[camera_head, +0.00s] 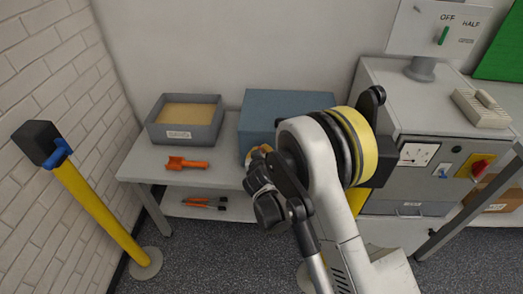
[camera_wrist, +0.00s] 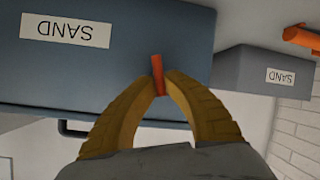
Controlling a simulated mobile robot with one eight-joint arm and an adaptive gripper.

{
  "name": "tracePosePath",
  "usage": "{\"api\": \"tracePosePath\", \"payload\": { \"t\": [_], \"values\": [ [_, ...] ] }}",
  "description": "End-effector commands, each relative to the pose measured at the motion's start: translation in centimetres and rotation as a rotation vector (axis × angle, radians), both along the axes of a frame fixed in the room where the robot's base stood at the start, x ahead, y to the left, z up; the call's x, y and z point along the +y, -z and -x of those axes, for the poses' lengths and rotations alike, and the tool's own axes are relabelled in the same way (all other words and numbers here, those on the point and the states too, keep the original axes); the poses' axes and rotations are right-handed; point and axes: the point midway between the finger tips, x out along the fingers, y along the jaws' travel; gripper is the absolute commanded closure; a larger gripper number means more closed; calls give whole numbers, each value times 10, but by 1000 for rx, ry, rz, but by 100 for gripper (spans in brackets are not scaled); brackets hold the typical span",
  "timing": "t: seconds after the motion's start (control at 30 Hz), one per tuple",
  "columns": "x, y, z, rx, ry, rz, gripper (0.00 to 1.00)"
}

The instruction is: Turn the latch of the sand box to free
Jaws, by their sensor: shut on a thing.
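The sand box is a closed blue-grey box (camera_head: 283,101) on the low table. In the wrist view the sand box (camera_wrist: 100,72) appears upside down, with a white SAND label (camera_wrist: 66,29). Its latch is a small orange-red bar (camera_wrist: 157,72), nearly upright in the wrist picture and leaning slightly. My gripper (camera_wrist: 160,88) has its two yellow fingers closed together around the lower part of the latch. In the head view my gripper (camera_head: 257,153) is at the box's front, mostly hidden by my arm, and the latch cannot be made out.
An open grey tray of sand (camera_head: 158,132) stands left of the box, with an orange scoop (camera_head: 187,163) before it. Orange-handled tools (camera_head: 205,203) lie on the lower shelf. A yellow post (camera_head: 98,212) stands left. A grey cabinet (camera_head: 410,186) with switches stands right.

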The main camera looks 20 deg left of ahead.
Motion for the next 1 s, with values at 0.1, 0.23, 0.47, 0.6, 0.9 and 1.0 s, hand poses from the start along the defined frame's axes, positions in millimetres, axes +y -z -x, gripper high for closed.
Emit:
{"api": "tracePosePath", "payload": {
  "t": [0.1,0.23,0.47,0.6,0.9,1.0],
  "values": [
    [5,0,1,-28,-6,105,100],
    [6,1,1,-56,-6,224,100],
    [9,3,2,-108,-5,438,100],
    [9,4,2,-138,-5,567,100],
    [11,8,2,-205,-4,842,100],
    [11,9,2,-224,-3,927,100]
  ]
}}
